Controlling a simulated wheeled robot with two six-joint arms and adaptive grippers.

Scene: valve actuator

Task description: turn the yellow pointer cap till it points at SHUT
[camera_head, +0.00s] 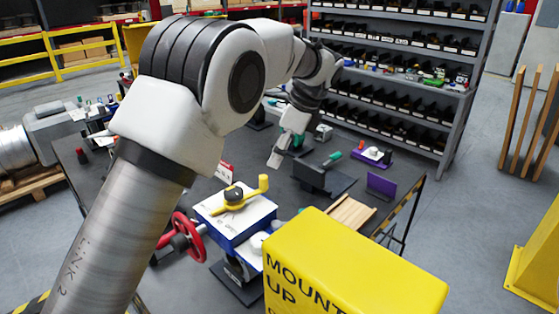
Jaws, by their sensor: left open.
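The yellow pointer cap (235,196) sits on the white top plate of the blue valve actuator (232,226). It has a dark round centre, and its long yellow arm points to the right and slightly away. Small markings on the plate are too small to read, so I cannot tell which is SHUT. A red handwheel (184,238) stands on the actuator's left side. My left gripper (285,154) is open and empty, beyond the cap and up to its right, clear of it. My right gripper is not in view.
A yellow block with "MOUNT UP" lettering (350,275) stands in the near foreground. On the dark bench (330,208) are a dark block (322,178), a purple plate (381,186) and a slatted wooden piece (352,213). Bin shelves (400,60) stand behind.

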